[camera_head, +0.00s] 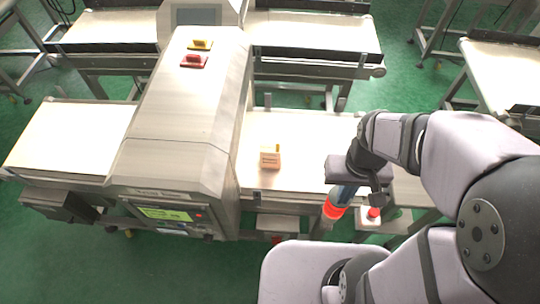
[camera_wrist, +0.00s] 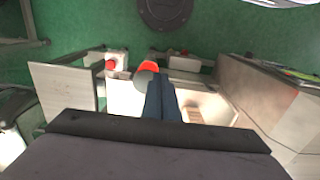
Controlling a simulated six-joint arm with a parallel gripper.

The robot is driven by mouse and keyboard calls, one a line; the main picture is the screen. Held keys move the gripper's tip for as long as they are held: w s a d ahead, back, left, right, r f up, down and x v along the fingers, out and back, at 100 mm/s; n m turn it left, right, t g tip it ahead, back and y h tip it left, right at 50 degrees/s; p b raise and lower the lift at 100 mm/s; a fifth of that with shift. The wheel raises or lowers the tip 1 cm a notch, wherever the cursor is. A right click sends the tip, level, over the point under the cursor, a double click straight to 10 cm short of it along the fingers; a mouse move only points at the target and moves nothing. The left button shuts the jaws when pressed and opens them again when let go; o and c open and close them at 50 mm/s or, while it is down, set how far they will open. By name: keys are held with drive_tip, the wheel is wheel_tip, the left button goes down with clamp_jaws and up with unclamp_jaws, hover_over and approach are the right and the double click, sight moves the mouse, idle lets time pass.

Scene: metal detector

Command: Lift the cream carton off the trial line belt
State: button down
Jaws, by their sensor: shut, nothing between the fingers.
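The cream carton (camera_head: 270,157) stands on the pale trial line belt (camera_head: 300,128), just right of the metal detector housing. It has darker markings on its front and a small yellow patch at the top. My gripper (camera_head: 342,199) is to the right of the carton, near the belt's front right corner, apart from it. Its blue fingers are together and empty. In the wrist view, my gripper (camera_wrist: 161,82) points toward the belt's end, and the carton (camera_wrist: 192,109) shows partly beyond the fingers, to their right.
An orange-banded cylinder (camera_head: 333,211) is close to my fingertips; I cannot tell whether they touch. A red button (camera_head: 373,212) sits on a white box nearby. The detector housing (camera_head: 183,110) stands left of the carton, with yellow and red pieces on top. More conveyors stand behind.

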drive_tip(key=c, duration=2.5)
unclamp_jaws()
drive_tip(key=o, duration=2)
